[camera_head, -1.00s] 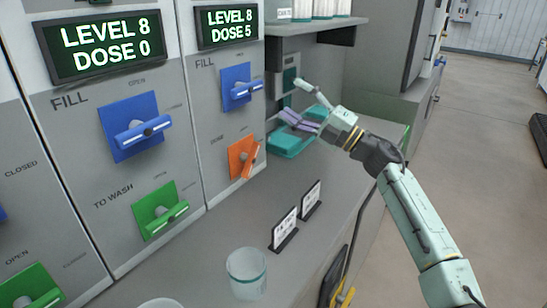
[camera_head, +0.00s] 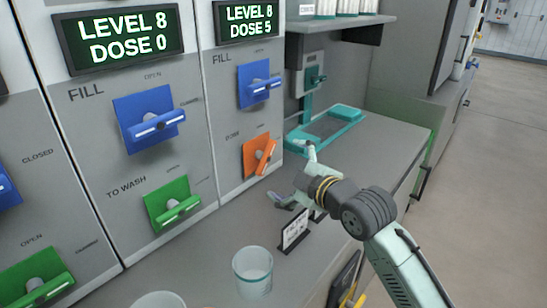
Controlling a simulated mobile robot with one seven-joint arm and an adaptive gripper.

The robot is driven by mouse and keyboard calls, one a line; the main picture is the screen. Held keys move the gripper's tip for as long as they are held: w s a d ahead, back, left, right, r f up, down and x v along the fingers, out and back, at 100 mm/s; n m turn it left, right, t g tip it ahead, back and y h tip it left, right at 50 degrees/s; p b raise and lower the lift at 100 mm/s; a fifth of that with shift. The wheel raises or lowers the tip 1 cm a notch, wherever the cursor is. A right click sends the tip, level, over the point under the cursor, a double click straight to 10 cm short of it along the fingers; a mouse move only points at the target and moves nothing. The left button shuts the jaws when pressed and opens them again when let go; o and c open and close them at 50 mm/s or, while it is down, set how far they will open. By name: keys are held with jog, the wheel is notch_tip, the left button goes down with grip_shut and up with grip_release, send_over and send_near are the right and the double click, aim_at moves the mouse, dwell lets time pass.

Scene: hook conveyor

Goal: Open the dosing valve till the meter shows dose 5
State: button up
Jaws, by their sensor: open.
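The right meter (camera_head: 248,20) reads LEVEL 8, DOSE 5. The left meter (camera_head: 122,38) reads LEVEL 8, DOSE 0. Below the right meter are a blue FILL valve (camera_head: 258,83) and an orange valve (camera_head: 261,156), whose small label looks like DOSE. The orange handle stands steeply tilted; the blue handle lies nearly level. My gripper (camera_head: 293,172) is open and empty, just right of the orange valve and apart from it, above the counter.
The left panel has a blue FILL valve (camera_head: 150,120) and a green TO WASH valve (camera_head: 173,205). A clear cup (camera_head: 252,272) and a small sign (camera_head: 293,236) stand on the counter (camera_head: 385,145). A teal stand (camera_head: 335,125) is behind.

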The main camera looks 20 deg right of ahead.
aim_at(268, 159)
jog(key=p+x, duration=0.3)
jog(key=x, duration=0.6)
jog(key=shift+r, duration=0.2)
jog(key=shift+w+a+f, duration=0.1)
jog(key=shift+w+f, duration=0.15)
jog(key=shift+w, duration=0.3)
jog(key=shift+c, duration=0.4)
jog(key=c, duration=1)
